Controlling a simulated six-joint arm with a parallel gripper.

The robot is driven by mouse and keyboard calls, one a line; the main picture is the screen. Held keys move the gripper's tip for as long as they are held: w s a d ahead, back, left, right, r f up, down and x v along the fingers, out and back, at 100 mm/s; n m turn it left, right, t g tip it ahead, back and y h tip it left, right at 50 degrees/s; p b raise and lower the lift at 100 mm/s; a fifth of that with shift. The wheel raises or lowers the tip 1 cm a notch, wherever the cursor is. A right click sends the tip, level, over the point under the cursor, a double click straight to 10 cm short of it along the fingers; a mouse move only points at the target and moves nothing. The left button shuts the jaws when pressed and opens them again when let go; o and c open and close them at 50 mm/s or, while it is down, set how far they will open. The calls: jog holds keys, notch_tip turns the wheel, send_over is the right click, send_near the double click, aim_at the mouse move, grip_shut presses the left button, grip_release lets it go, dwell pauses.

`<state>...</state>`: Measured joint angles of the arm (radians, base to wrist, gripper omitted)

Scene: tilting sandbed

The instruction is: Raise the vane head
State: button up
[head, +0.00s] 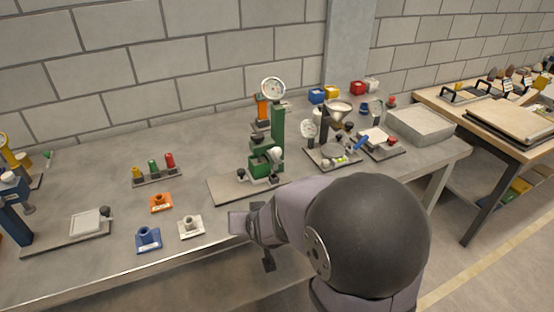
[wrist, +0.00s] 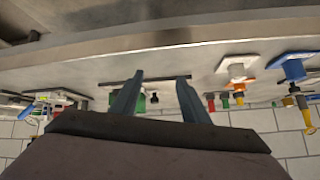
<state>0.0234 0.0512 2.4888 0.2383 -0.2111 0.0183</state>
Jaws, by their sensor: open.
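My gripper (wrist: 160,76) is open and empty, at the bench's front edge before the stand. In the upside-down wrist view, a green part (wrist: 141,103) and a dark knob (wrist: 154,98) show between the fingers, farther off. The fingertips touch nothing that I can see.
An orange block (head: 161,203), a white block (head: 191,227) and a blue block (head: 148,239) stand left of the gripper. A rack of coloured pegs (head: 157,172) is behind them. A funnel device (head: 333,150) stands right of the stand.

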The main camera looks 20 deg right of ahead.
aim_at(277, 154)
jog(key=w+d+r+m+t+h+b, duration=0.1)
jog(key=w+d+r+t+h, duration=0.1)
jog(key=d, duration=0.1)
jog(key=w+d+r+m+t+h+b, duration=0.2)
jog(key=d+r, duration=0.1)
jog(key=w+d+r+m+t+h+b, duration=0.1)
jog(key=w+d+r+t+h, duration=0.1)
jog(key=w+d+h, duration=0.1)
jog(key=shift+d+r+m+t, duration=0.3)
jog(key=shift+d+r, duration=0.1)
jog(key=shift+d, duration=0.15)
jog(key=shift+s+d+r+b, duration=0.1)
jog(key=shift+d+r+b, duration=0.1)
jog(key=shift+r+b, duration=0.1)
jog(key=shift+p+x, duration=1.1)
jog(key=shift+x, duration=2.6)
jog(key=shift+r, duration=0.1)
